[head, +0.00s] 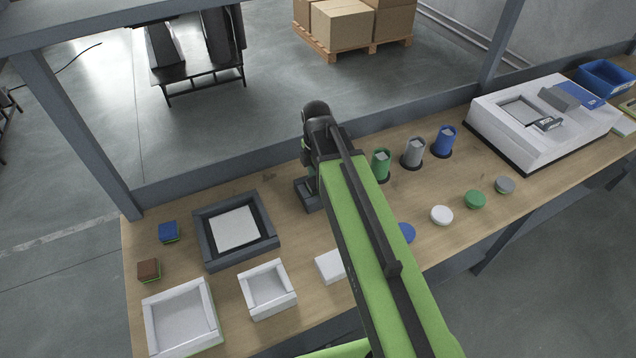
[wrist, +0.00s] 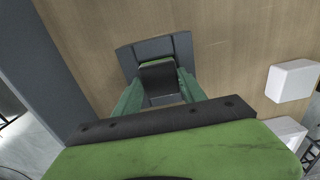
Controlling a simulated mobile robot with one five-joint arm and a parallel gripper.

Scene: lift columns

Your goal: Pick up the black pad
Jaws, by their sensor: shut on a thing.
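The black pad (wrist: 158,76) shows in the wrist view between the two green fingers of my gripper (wrist: 157,88), which is shut on it. The pad sits at a dark grey holder (wrist: 182,45) with a green strip at its far side. I cannot tell whether the pad is clear of the holder. In the head view the dark grey holder (head: 307,196) stands on the table, partly behind my arm. The pad and the fingertips are hidden there by my arm.
A grey tray (head: 205,255) with a white plate lies to the left, near white trays (head: 163,310) and small blue (head: 168,232) and brown (head: 148,270) blocks. Green (head: 381,163), grey (head: 413,152) and blue (head: 444,140) cylinders stand to the right. A grey rail (head: 230,174) runs behind.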

